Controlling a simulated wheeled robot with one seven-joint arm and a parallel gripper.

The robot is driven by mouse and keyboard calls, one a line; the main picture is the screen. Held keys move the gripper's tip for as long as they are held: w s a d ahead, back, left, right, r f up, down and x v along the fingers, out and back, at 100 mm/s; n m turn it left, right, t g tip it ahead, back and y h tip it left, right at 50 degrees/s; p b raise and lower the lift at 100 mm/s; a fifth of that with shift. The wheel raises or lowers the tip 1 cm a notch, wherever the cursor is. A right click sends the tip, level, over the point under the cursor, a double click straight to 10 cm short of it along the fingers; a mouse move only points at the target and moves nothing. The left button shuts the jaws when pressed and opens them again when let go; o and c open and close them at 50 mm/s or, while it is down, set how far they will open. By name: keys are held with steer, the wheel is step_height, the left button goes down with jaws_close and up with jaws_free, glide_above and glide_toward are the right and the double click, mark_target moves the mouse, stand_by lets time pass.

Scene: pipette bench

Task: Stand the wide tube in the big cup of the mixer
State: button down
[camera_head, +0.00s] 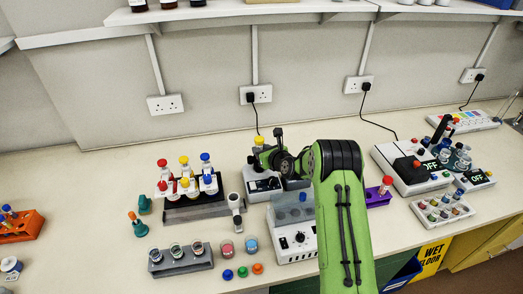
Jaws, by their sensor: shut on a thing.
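My gripper (254,158) is at the end of my green arm, above the back of a small light-grey device with a dark top, which looks like the mixer (262,185). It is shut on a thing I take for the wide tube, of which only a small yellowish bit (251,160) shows. The tube's body and lower end are too small or hidden to make out. My wrist covers part of the mixer's top, so I cannot tell the big cup apart or whether the tube touches it.
A box with knobs and a clear lid (297,240) stands in front of the mixer. A purple rack (378,197) is right of my arm.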

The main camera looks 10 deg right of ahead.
steer(key=shift+f, duration=0.45)
steer(key=c, duration=0.8)
jaws_free()
steer(key=b+v, duration=0.2)
steer(key=v, duration=1.3)
steer(key=shift+s+r, duration=0.3)
